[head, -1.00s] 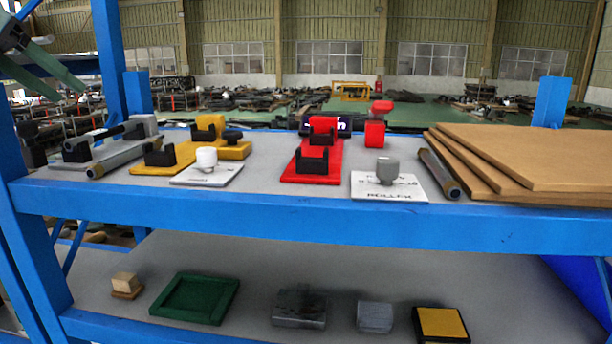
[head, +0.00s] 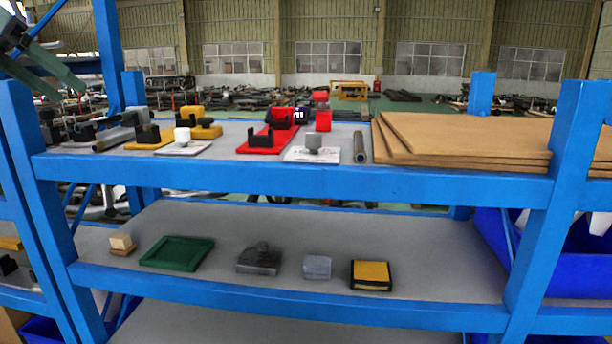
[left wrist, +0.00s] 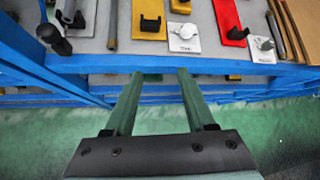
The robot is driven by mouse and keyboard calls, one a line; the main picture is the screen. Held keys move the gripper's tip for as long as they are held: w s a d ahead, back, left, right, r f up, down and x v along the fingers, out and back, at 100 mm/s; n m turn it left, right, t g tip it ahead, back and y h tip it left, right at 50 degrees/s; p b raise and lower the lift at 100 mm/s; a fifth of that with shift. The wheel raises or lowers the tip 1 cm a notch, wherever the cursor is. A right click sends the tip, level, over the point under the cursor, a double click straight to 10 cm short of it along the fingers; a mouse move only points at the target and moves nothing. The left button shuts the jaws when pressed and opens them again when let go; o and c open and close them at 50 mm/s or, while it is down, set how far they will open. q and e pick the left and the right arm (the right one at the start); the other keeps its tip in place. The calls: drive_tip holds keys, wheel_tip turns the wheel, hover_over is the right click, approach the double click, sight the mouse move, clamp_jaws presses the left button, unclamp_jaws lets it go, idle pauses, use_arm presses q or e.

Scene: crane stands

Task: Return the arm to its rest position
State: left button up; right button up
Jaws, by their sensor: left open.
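My left gripper (head: 45,68) shows at the upper left of the head view, in front of the blue rack's left side. In the left wrist view its two green fingers (left wrist: 158,78) are apart with nothing between them. They point at the front edge of the upper shelf (left wrist: 230,67), with green floor below. My right gripper is in neither view.
The upper shelf (head: 300,178) holds a yellow stand (head: 150,143), a red stand (head: 262,143), white cards with knobs, a dark rod (head: 360,148) and brown boards (head: 460,145). The lower shelf holds a green tray (head: 176,266) and small blocks. Blue posts (head: 560,200) flank it.

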use_arm(q)
drive_tip(key=s+a+f+n+t+h, duration=0.1)
drive_tip(key=a+f+n, duration=0.3)
drive_tip(key=a+f, duration=0.6)
drive_tip(key=s+a+f+n+t, duration=0.1)
drive_tip(key=a+f+n, duration=0.35)
drive_tip(key=f, duration=0.85)
drive_tip(key=s+a+f+n+t+y, duration=0.1)
drive_tip(key=s+f+n, duration=0.35)
drive_tip(key=f, duration=0.95)
drive_tip(key=s+a+f+n+t+y, duration=0.1)
drive_tip(key=s+f+n, duration=0.3)
drive_tip(key=f, duration=1)
drive_tip(key=s+d+f+n+g+y, duration=0.1)
drive_tip(key=s+d+f+n, duration=0.3)
drive_tip(key=s+d+f, duration=0.35)
drive_tip(key=s+d+f+n, duration=0.4)
drive_tip(key=d+f, duration=0.5)
drive_tip(key=f, duration=0.2)
drive_tip(key=s+d+f+n+g, duration=0.1)
drive_tip(key=d+n, duration=0.3)
drive_tip(key=d, duration=0.8)
drive_tip(key=s+d+f+n+g+h, duration=0.1)
drive_tip(key=s+d+n, duration=0.3)
drive_tip(key=d, duration=0.9)
drive_tip(key=shift+s+d+n, duration=0.2)
drive_tip(key=shift+d+n, duration=0.1)
drive_tip(key=shift+a, duration=0.1)
